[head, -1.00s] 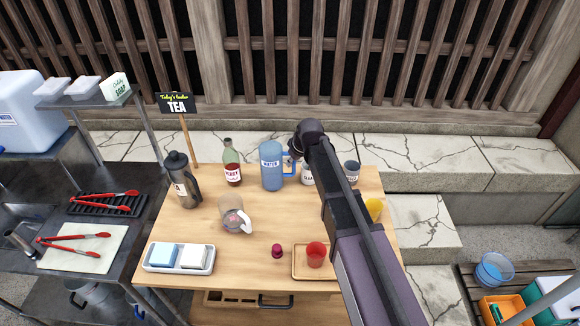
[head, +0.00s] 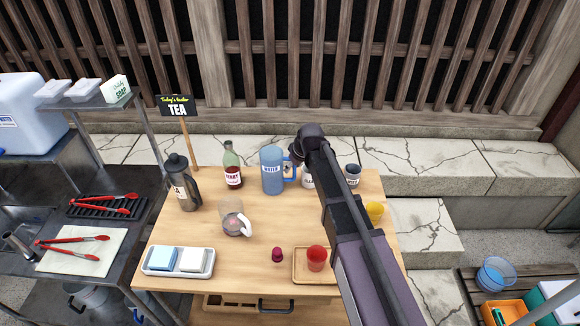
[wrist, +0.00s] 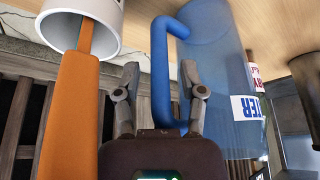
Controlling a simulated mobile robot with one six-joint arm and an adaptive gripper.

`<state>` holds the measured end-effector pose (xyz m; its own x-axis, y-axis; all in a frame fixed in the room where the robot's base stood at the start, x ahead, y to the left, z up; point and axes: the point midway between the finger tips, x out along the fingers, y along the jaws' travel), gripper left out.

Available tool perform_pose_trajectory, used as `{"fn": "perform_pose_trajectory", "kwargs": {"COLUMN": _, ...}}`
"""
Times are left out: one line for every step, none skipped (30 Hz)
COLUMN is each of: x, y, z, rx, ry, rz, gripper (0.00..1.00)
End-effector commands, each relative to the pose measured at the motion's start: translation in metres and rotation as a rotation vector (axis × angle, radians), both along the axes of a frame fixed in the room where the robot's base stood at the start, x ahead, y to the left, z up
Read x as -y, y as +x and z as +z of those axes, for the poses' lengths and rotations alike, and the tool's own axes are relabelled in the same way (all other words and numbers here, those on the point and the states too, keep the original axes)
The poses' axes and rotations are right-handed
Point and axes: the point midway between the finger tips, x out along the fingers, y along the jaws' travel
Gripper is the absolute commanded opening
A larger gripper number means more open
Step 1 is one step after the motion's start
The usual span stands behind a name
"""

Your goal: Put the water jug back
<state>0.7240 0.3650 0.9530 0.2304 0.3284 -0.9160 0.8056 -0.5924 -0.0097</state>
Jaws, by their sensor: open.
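The water jug (head: 271,176) is a translucent blue pitcher with a white WATER label. It stands upright at the back of the wooden table, and its handle points right. In the wrist view the jug body (wrist: 218,60) is at the right, with its solid blue handle (wrist: 161,80) in the middle. My gripper (wrist: 160,72) is open, with one finger on each side of the handle. I cannot tell whether either finger touches it. In the head view my arm's dark end is just right of the handle, and the fingers are not clear.
A berry bottle (head: 232,172) stands left of the jug. A white container (head: 308,178) stands close on its right; the wrist view shows it (wrist: 68,20) with an orange handle beside my left finger. A clear pitcher (head: 233,219) and a tray with a red cup (head: 316,258) are nearer the front.

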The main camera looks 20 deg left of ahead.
Motion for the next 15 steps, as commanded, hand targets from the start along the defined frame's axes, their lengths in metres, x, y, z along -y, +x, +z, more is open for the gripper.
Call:
{"fn": "perform_pose_trajectory", "kwargs": {"x": 0.000, "y": 0.000, "z": 0.000, "rx": 0.000, "ry": 0.000, "rz": 0.000, "gripper": 0.53}}
{"fn": "perform_pose_trajectory", "kwargs": {"x": 0.000, "y": 0.000, "z": 0.000, "rx": 0.000, "ry": 0.000, "rz": 0.000, "gripper": 0.53}}
{"fn": "perform_pose_trajectory", "kwargs": {"x": 0.000, "y": 0.000, "z": 0.000, "rx": 0.000, "ry": 0.000, "rz": 0.000, "gripper": 0.53}}
{"fn": "perform_pose_trajectory", "kwargs": {"x": 0.000, "y": 0.000, "z": 0.001, "rx": 0.000, "ry": 0.000, "rz": 0.000, "gripper": 0.53}}
{"fn": "perform_pose_trajectory", "kwargs": {"x": 0.000, "y": 0.000, "z": 0.001, "rx": 0.000, "ry": 0.000, "rz": 0.000, "gripper": 0.53}}
{"fn": "perform_pose_trajectory", "kwargs": {"x": 0.000, "y": 0.000, "z": 0.002, "rx": 0.000, "ry": 0.000, "rz": 0.000, "gripper": 0.53}}
{"fn": "perform_pose_trajectory", "kwargs": {"x": 0.000, "y": 0.000, "z": 0.003, "rx": 0.000, "ry": 0.000, "rz": 0.000, "gripper": 0.53}}
{"fn": "perform_pose_trajectory", "kwargs": {"x": 0.000, "y": 0.000, "z": 0.004, "rx": 0.000, "ry": 0.000, "rz": -0.001, "gripper": 0.53}}
{"fn": "perform_pose_trajectory", "kwargs": {"x": 0.001, "y": 0.000, "z": 0.005, "rx": 0.000, "ry": 0.000, "rz": -0.001, "gripper": 0.53}}
{"fn": "perform_pose_trajectory", "kwargs": {"x": 0.001, "y": -0.001, "z": 0.007, "rx": 0.000, "ry": 0.000, "rz": -0.001, "gripper": 0.53}}
{"fn": "perform_pose_trajectory", "kwargs": {"x": 0.002, "y": -0.001, "z": 0.008, "rx": 0.000, "ry": 0.000, "rz": -0.001, "gripper": 0.53}}
{"fn": "perform_pose_trajectory", "kwargs": {"x": 0.003, "y": -0.002, "z": 0.011, "rx": 0.000, "ry": 0.000, "rz": -0.001, "gripper": 0.53}}
{"fn": "perform_pose_trajectory", "kwargs": {"x": 0.003, "y": -0.002, "z": 0.012, "rx": 0.000, "ry": 0.000, "rz": -0.001, "gripper": 0.53}}
{"fn": "perform_pose_trajectory", "kwargs": {"x": 0.004, "y": -0.002, "z": 0.014, "rx": 0.000, "ry": 0.000, "rz": -0.001, "gripper": 0.53}}
{"fn": "perform_pose_trajectory", "kwargs": {"x": 0.005, "y": -0.003, "z": 0.017, "rx": 0.000, "ry": 0.000, "rz": -0.001, "gripper": 0.53}}
